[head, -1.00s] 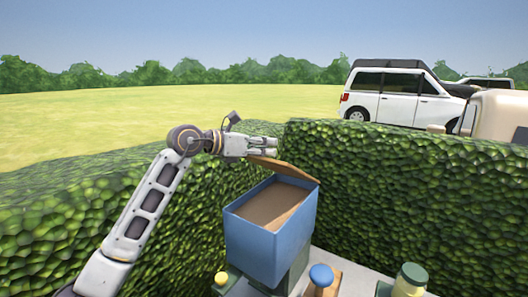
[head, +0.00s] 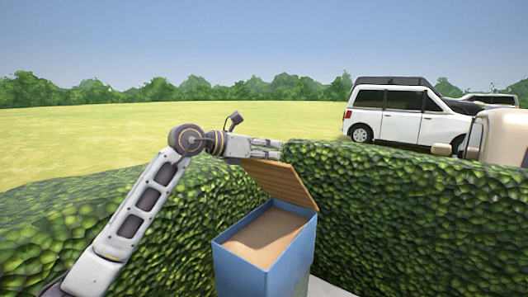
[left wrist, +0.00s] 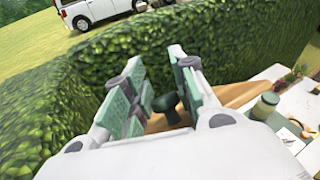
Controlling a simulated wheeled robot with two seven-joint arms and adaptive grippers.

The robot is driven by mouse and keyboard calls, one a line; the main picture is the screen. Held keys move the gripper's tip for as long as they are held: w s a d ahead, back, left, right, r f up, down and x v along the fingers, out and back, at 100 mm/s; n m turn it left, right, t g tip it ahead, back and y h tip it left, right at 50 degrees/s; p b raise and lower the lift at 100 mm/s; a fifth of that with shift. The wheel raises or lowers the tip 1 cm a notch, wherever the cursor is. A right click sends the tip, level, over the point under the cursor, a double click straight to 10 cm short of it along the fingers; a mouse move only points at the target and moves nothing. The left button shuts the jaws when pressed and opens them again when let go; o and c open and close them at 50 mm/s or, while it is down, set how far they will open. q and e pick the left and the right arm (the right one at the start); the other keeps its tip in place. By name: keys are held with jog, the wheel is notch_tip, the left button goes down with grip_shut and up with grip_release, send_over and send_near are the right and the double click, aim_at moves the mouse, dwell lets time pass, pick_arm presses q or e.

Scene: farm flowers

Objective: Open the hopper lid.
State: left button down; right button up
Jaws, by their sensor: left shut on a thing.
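The hopper is a blue box (head: 240,266) with a tan fill inside, standing in front of the hedge in the head view. Its wooden lid (head: 283,184) is raised and tilted up steeply along the back edge, leaving the top open. My left gripper (head: 268,149) is at the lid's upper edge. In the left wrist view the left gripper (left wrist: 158,98) has its fingers on both sides of a dark green knob (left wrist: 172,106), with the brown lid (left wrist: 232,94) behind it. My right gripper is in neither view.
A tall green hedge (head: 400,200) runs close behind and beside the hopper. A white car (head: 400,115) stands beyond it. In the left wrist view a green jar (left wrist: 264,107) stands on a pale surface at the right.

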pick_arm(q)
jog(key=shift+w+d+f, duration=0.1)
jog(key=shift+w+d, duration=0.35)
jog(key=shift+w, duration=0.2)
jog(key=c, duration=1.5)
grip_release()
jog(key=o, duration=0.3)
jog(key=shift+w+d+f, duration=0.15)
jog(key=shift+w+d, duration=0.1)
jog(key=shift+w, duration=0.1)
jog(key=shift+s, duration=0.1)
jog(key=shift+a+r, duration=0.2)
jog(key=shift+a, duration=0.05)
jog(key=shift+s+a+r, duration=0.15)
jog(key=shift+s+a, duration=0.1)
jog(key=shift+a, duration=0.35)
jog(key=shift+v, duration=5.25)
jog(key=shift+s+d+r, duration=0.15)
jog(key=shift+s+r, duration=0.05)
